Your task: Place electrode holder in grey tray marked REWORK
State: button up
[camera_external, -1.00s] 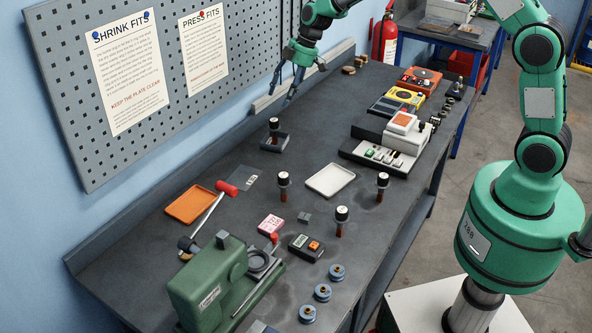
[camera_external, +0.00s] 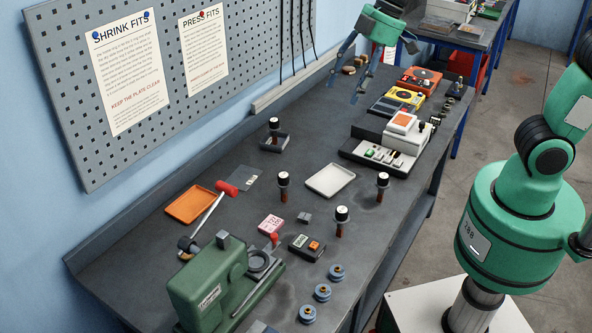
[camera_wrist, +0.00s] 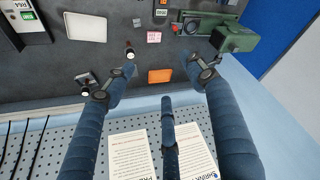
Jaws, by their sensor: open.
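Several dark, pale-topped upright pieces that look like electrode holders stand on the bench: one in a dark block (camera_external: 274,127), others at centre (camera_external: 284,182), front (camera_external: 341,217) and right (camera_external: 383,182). A pale grey-white tray (camera_external: 330,180) lies empty between them; I cannot read any REWORK marking. It also shows in the wrist view (camera_wrist: 86,27). My gripper (camera_external: 350,78) is open and empty, high above the far part of the bench, apart from all holders. In the wrist view, its fingers (camera_wrist: 160,67) are spread, with a holder (camera_wrist: 130,54) beside the left fingertip.
A grey-white machine (camera_external: 392,145) and yellow device (camera_external: 404,97) stand toward the back right. The pegboard wall (camera_external: 170,90) bounds the far side.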

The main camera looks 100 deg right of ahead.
jog(key=s+a, duration=0.7)
jog(key=s, duration=0.3)
jog(key=s+a+t, duration=0.1)
jog(key=s+a, duration=0.7)
jog(key=s, duration=0.2)
jog(key=shift+s+a, duration=0.3)
jog(key=shift+s, duration=0.1)
notch_tip(320, 180, down, 4)
jog(key=b, duration=0.4)
jog(key=shift+r, duration=0.15)
jog(key=shift+o, duration=0.6)
